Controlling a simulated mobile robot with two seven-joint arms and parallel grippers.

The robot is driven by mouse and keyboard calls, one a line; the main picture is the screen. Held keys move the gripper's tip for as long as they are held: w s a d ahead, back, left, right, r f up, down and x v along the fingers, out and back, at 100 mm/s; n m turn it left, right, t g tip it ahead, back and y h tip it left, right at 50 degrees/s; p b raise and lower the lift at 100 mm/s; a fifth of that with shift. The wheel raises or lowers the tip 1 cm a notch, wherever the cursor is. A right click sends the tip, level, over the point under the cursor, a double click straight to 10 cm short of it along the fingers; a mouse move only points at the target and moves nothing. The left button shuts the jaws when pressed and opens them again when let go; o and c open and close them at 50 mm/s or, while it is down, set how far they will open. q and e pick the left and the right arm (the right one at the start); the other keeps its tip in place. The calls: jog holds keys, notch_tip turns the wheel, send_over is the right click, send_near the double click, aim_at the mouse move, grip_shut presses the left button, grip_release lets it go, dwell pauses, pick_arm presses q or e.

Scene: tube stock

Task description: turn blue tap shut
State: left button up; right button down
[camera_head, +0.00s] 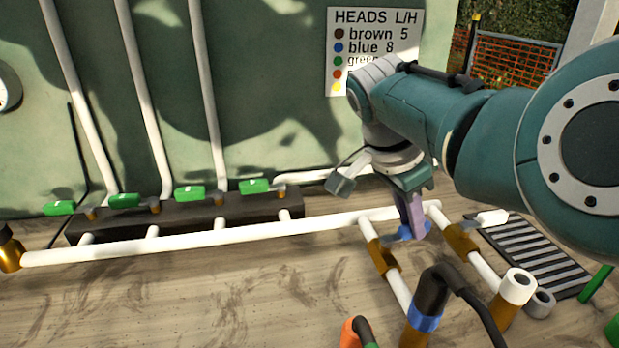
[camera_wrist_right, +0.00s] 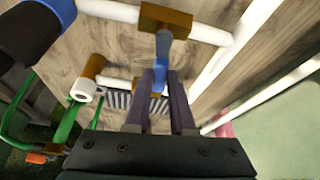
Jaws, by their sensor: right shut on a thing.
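The blue tap's lever (camera_head: 415,232) extends to the right from a brass valve body (camera_head: 384,258) on a short white branch pipe. In the wrist view the blue lever (camera_wrist_right: 161,60) lies roughly across the pipe, with the brass body (camera_wrist_right: 165,18) beyond it. My right gripper (camera_head: 410,225) reaches down from above, its purple fingers shut on the blue lever. My left gripper is not in view.
A second brass valve (camera_head: 460,238) with a white lever (camera_head: 491,218) sits close to the right. A black hose end with a blue band (camera_head: 424,322) stands in front. Several green taps (camera_head: 190,193) line the back left. A sign (camera_head: 375,50) hangs behind.

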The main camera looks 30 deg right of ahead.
aim_at(387, 238)
jog(key=shift+s+m+g+b, duration=0.3)
jog(key=shift+m+b, duration=0.15)
jog(key=shift+m, duration=0.45)
jog(key=c, duration=0.8)
grip_release()
jog(key=shift+o, duration=0.2)
jog(key=p+v, duration=0.1)
jog(key=v, duration=0.9)
